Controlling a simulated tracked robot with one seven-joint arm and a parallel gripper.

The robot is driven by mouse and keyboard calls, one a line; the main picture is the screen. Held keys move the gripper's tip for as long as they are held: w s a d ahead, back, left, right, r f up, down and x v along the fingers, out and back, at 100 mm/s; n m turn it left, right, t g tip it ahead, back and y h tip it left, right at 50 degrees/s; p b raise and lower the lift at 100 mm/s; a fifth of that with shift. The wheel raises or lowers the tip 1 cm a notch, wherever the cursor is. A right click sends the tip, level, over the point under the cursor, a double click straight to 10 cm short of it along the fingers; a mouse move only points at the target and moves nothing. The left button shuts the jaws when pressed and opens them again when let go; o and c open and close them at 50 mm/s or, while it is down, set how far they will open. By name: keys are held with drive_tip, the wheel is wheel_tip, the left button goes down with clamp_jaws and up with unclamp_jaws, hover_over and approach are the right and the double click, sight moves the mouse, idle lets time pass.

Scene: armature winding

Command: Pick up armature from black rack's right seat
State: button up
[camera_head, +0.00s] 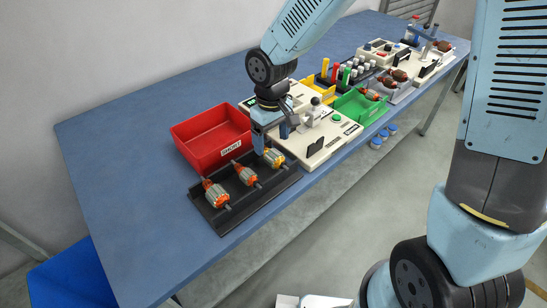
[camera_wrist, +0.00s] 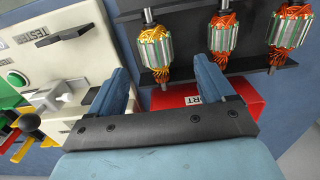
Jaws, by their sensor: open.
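The black rack (camera_head: 222,217) holds three armatures in a row. The right-seat armature (camera_head: 275,158), with yellow-orange windings, lies closest to the tester. The middle armature (camera_head: 246,175) and left armature (camera_head: 216,193) have orange-red ends. My gripper (camera_head: 270,138) is open and empty, just above and behind the right seat. In the wrist view the row is reversed: the right-seat armature (camera_wrist: 155,50) is leftmost, roughly in line with the gap between my fingers (camera_wrist: 162,68). The fingers appear short of its body. My finger partly covers the right seat in the head view.
A red bin (camera_head: 188,152) stands directly behind the rack. A cream tester unit (camera_head: 335,135) stands close on the right, with a green tray (camera_head: 352,108) beyond. The blue bench (camera_head: 120,165) is clear at left.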

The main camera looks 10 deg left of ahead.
sight(273, 151)
drive_tip(key=shift+w+d+f, duration=0.1)
drive_tip(key=shift+w+f, duration=0.05)
drive_tip(key=shift+f, duration=1.55)
drive_tip(key=shift+w+d+f, duration=0.1)
drive_tip(key=shift+w+f, duration=0.05)
drive_tip(key=shift+f, duration=1.55)
drive_tip(key=c, duration=1.4)
drive_tip(key=shift+a+r, duration=0.1)
